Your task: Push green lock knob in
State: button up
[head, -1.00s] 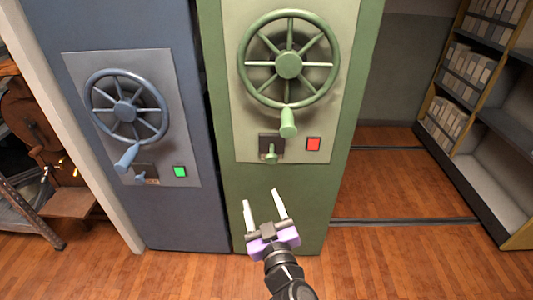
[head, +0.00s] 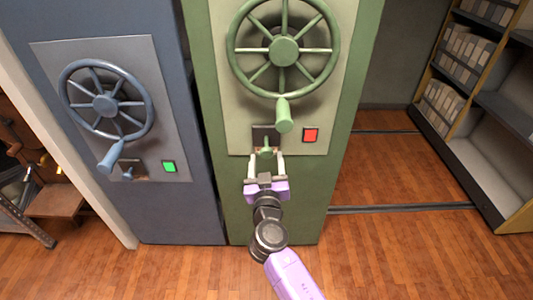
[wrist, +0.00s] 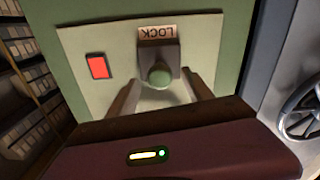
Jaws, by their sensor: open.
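The green lock knob (head: 265,153) sticks out of a dark square plate on the green cabinet's panel, below the green handwheel (head: 284,50). In the wrist view the round knob (wrist: 160,75) faces me, with an upside-down LOCK label (wrist: 158,33) beside its plate. My gripper (head: 266,160) is open, its two pale fingers pointing at the panel, one on each side of the knob. In the wrist view the fingers (wrist: 163,98) also flank the knob with gaps. I cannot tell whether the fingertips touch the panel.
A red indicator (head: 310,135) is lit right of the knob. The wheel's handle (head: 284,115) hangs just above the knob. A blue cabinet (head: 185,205) with its own wheel and a green indicator (head: 169,167) stands left. Shelves (head: 490,120) stand right; floor between is clear.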

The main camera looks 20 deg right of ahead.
jog(key=shift+x, duration=1.5)
jog(key=shift+c, duration=0.3)
grip_shut()
